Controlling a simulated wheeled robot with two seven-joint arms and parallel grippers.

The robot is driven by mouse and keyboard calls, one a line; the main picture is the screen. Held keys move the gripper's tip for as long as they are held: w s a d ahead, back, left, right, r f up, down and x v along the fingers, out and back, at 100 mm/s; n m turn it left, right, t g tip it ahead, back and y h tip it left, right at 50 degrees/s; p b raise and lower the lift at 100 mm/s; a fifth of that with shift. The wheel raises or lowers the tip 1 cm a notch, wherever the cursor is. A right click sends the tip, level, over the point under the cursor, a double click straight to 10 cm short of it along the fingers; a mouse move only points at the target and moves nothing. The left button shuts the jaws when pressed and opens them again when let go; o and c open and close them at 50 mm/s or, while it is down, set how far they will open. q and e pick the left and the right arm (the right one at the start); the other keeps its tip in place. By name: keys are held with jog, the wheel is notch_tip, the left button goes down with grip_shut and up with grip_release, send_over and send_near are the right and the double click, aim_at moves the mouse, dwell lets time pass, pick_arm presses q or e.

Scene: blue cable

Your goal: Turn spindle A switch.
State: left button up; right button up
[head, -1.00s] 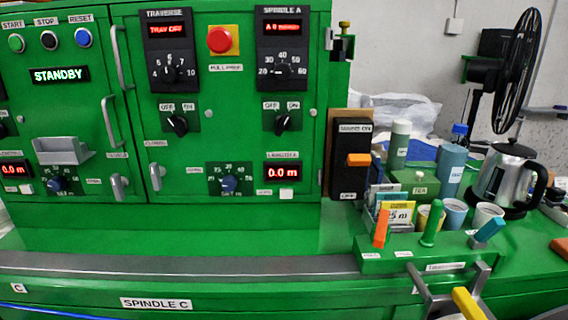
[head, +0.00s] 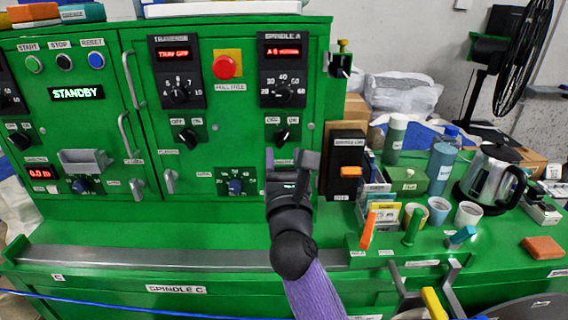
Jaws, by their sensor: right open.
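The spindle A switch (head: 282,136) is a small black rotary knob on the green panel. It sits under OFF and ON labels, below the spindle A dial (head: 283,92) and its red display (head: 282,51). The knob appears tilted up to the right, toward ON. My right gripper (head: 291,158) is just below the knob in the picture, with its fingers apart and nothing between them. Whether it touches the panel cannot be told. The gripper and arm cover the lower panel beneath the switch. My left gripper is out of view.
The similar traverse switch (head: 188,135) is to the left, and a red push button (head: 225,67) is above. An orange-handled black switch box (head: 346,166) stands right of my gripper. Cups, a kettle (head: 489,179) and a tool holder (head: 366,256) crowd the right bench.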

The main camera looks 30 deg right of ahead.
aim_at(283, 141)
jog(key=w+d+f+m+g, duration=0.1)
jog(key=w+m, duration=0.1)
jog(key=w, duration=0.1)
jog(key=w+d+f+m+g+b, duration=0.1)
jog(key=w+d, duration=0.1)
jog(key=w, duration=0.1)
jog(key=w+d+f+m+g, duration=0.1)
jog(key=w+d+m, duration=0.1)
jog(key=w, duration=0.2)
jog(key=shift+w+f+m+g, duration=0.1)
jog(key=shift+f+m+g, duration=0.1)
jog(key=shift+m+g, duration=0.15)
jog(key=shift+w+d+b, duration=0.25)
jog(key=shift+w+b, duration=0.05)
jog(key=shift+w, duration=0.25)
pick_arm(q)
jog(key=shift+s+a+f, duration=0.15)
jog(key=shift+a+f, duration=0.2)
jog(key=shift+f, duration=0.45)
pick_arm(e)
jog(key=shift+r, duration=0.1)
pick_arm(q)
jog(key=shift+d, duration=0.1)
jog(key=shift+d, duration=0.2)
pick_arm(e)
grip_shut()
